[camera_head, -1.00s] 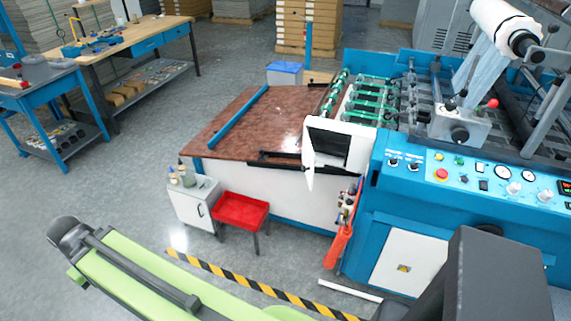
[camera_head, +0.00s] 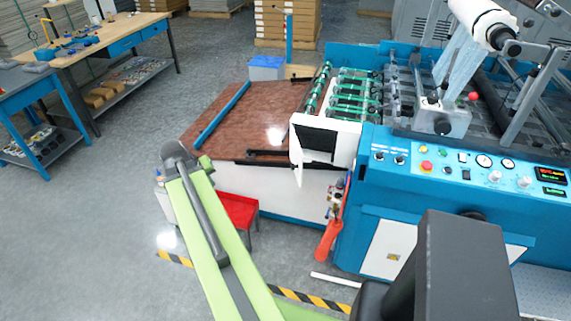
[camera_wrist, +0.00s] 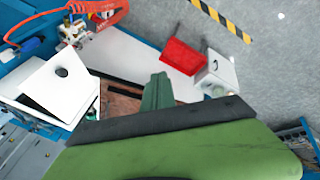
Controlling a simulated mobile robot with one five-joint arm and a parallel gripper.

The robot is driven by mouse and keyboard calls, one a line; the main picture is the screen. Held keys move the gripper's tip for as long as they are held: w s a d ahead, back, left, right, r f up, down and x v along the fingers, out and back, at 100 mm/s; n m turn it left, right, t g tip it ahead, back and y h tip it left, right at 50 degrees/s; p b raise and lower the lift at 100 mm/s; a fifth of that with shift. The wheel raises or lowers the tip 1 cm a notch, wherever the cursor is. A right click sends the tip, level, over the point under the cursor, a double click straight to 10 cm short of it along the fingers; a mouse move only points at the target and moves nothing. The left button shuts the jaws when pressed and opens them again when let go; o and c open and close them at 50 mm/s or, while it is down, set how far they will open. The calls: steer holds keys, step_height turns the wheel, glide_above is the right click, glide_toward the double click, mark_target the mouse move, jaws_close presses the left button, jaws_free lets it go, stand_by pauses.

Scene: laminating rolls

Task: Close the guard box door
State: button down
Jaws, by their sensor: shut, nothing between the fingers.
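The guard box (camera_head: 337,128) is a white box at the corner of the blue machine in the head view. Its front shows a dark opening. Its white door (camera_head: 297,160) stands open at the opening's left side and is seen nearly edge-on. White panels of the box and door (camera_wrist: 62,85) show at left in the wrist view; one has a dark round spot. My gripper (camera_wrist: 158,80) is shut and empty in the wrist view, to the right of these panels and apart from them. In the head view my arm reaches up left of the door, and the gripper cannot be made out.
A brown table (camera_head: 262,120) with a blue bar lies left of the box. A red tray (camera_head: 238,212) is partly behind my arm, and also shows in the wrist view (camera_wrist: 183,57). An orange coiled hose (camera_head: 328,240) hangs below the door.

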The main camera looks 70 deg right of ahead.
steer(key=s+d+r+m+g+h, duration=0.2)
steer(key=s+d+r+m, duration=0.15)
steer(key=s+d, duration=1.1)
steer(key=s+d+f+b, duration=0.6)
steer(key=d+f+b, duration=0.1)
steer(key=f, duration=0.1)
steer(key=shift+f, duration=0.15)
